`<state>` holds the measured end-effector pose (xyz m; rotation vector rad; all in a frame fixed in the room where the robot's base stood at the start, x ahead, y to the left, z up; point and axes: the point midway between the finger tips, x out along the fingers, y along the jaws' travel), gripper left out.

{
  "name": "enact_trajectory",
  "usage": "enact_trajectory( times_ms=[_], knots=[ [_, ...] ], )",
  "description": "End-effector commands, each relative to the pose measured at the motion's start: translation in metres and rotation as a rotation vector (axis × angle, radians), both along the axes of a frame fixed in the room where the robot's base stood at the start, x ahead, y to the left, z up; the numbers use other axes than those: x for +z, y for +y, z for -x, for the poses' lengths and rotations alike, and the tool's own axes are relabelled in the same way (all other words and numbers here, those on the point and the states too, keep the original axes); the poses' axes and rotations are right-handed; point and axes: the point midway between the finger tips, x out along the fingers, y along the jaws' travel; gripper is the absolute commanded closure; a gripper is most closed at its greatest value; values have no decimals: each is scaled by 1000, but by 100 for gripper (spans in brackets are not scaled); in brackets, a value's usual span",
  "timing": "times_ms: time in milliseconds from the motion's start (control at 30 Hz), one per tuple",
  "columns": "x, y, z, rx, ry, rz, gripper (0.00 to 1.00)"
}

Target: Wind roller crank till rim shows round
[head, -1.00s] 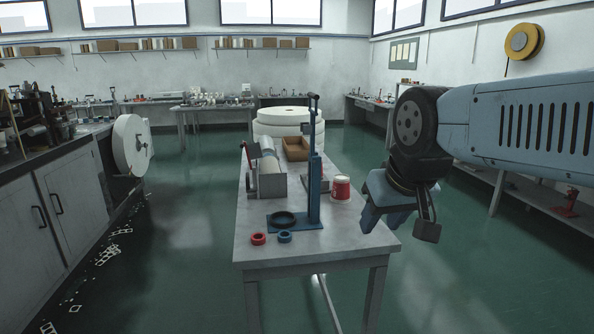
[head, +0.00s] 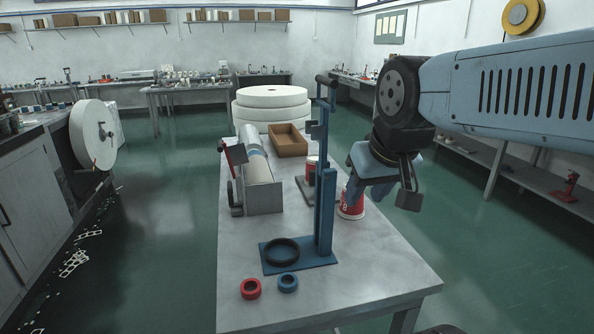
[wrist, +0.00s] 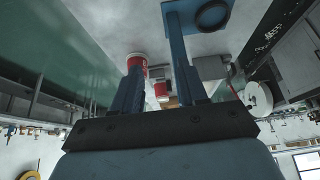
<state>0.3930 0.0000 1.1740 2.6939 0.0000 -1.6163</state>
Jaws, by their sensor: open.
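A grey roller machine (head: 264,190) stands on the left side of the table, with a pale cylinder along its top and a red-marked crank or lever (head: 236,154) on its left. A red and white cup (head: 351,209) stands on the right of the table, partly behind my gripper. A second red cup (head: 312,165) sits on a grey base behind the blue post; its rim is too small to judge. My gripper (head: 352,184) is open and empty, at the table's right, apart from the crank. Its two fingers (wrist: 160,85) also show in the wrist view, with the cup (wrist: 137,60) beyond.
A blue lever press (head: 327,215) stands upright mid-table, between my gripper and the roller machine. A black ring (head: 283,251) lies on its base; red (head: 251,288) and blue (head: 288,282) rings lie in front. A cardboard tray (head: 289,143) is behind. The table's front right is clear.

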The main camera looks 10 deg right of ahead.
Motion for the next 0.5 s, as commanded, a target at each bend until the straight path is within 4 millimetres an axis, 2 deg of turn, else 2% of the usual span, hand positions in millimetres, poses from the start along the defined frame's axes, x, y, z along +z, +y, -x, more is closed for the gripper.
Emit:
enact_trajectory(
  times_ms=[367, 433, 500],
  knots=[
    [0, 0, 0, 0, 0, 0, 57],
    [1, 0, 0, 0, -1, 0, 52],
    [5, -1, -3, -1, -6, 3, 52]
  ],
)
